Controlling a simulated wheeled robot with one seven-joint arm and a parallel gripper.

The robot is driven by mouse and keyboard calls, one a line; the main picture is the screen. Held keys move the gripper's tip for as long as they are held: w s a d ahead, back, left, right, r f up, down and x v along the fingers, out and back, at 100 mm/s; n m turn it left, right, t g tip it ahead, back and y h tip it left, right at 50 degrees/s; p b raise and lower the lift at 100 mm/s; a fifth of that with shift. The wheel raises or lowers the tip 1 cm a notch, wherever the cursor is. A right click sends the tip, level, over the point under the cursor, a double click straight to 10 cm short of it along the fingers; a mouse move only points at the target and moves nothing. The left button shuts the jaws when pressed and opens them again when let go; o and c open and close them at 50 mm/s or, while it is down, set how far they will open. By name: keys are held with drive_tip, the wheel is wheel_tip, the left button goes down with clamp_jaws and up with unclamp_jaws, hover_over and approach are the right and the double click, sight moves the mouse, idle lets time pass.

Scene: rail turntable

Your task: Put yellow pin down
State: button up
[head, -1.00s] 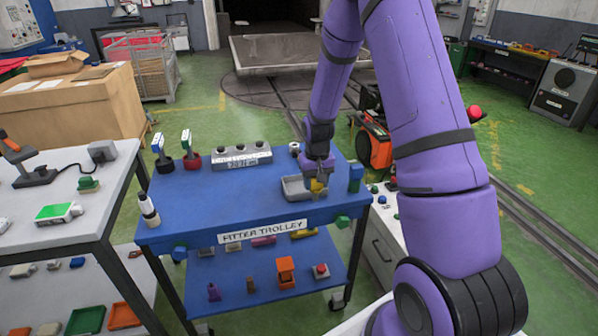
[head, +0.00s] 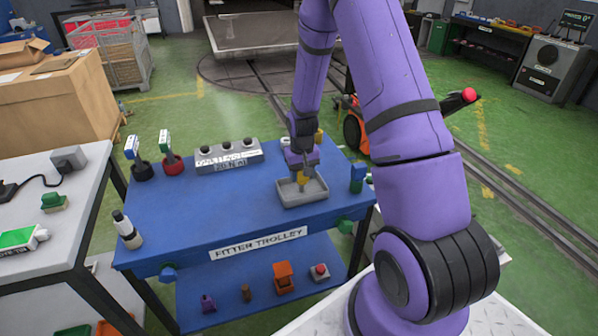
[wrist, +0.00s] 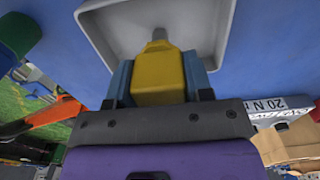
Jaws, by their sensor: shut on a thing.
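My gripper (head: 301,179) is shut on the yellow pin (wrist: 158,72), with a blue-grey finger on each side of it. In the head view the yellow pin (head: 302,180) is small and partly covered by the gripper. The pin points down over the shallow grey tray (head: 316,194) on the blue trolley top. In the wrist view the pin's narrow grey tip lies within the outline of the tray (wrist: 216,28). I cannot tell whether the tip touches the tray floor.
The blue FITTER TROLLEY (head: 215,215) also holds a grey block with black knobs (head: 228,156) behind left, two upright tools in round holders (head: 172,163), and a blue-green block (head: 357,178) right of the tray.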

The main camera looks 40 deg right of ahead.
drive_tip(key=shift+f, duration=0.1)
drive_tip(key=o, duration=1)
wheel_tip(320, 180, up, 12)
drive_tip(key=shift+r, duration=0.1)
drive_tip(key=s+a+r+n+t, duration=0.1)
drive_tip(key=s+a+r, duration=0.35)
drive_tip(key=r, duration=0.55)
drive_tip(key=s+a+r+n+t, duration=0.1)
drive_tip(key=s+a+r+t, duration=0.15)
drive_tip(key=s+r, duration=0.5)
drive_tip(key=shift+n+t, duration=0.6)
drive_tip(key=shift+t, duration=0.25)
drive_tip(key=s+a+r, duration=0.2)
drive_tip(key=s+r, duration=0.1)
drive_tip(key=s, duration=0.2)
drive_tip(key=s+a+r, duration=0.2)
drive_tip(key=s+r, duration=0.1)
drive_tip(key=s, duration=0.2)
drive_tip(key=s+a+r, duration=0.2)
drive_tip(key=s+r, duration=0.1)
drive_tip(key=s, duration=0.2)
drive_tip(key=shift+s+a+r, duration=0.2)
drive_tip(key=shift+s+r, duration=0.1)
drive_tip(key=shift+r, duration=0.05)
